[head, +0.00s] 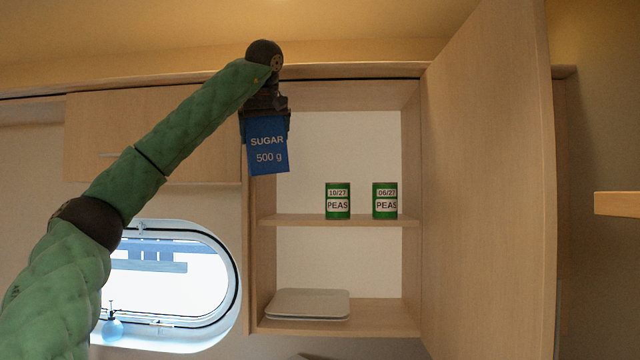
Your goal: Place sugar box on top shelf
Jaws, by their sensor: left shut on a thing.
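The blue sugar box (268,155), marked "SUGAR 500 g", hangs upright below my left gripper (265,112). The gripper is shut on the top of the box, and its fingers are hard to make out. The box is in front of the open cupboard's upper left corner and covers part of its left edge. The cupboard's top shelf (290,220) is below and to the right of the box. The box is apart from the shelf board in the picture. My right gripper is not in view.
The shelf's left part is free. A pale flat object (308,304) lies on the lower shelf. The open door (490,190) stands at the right.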

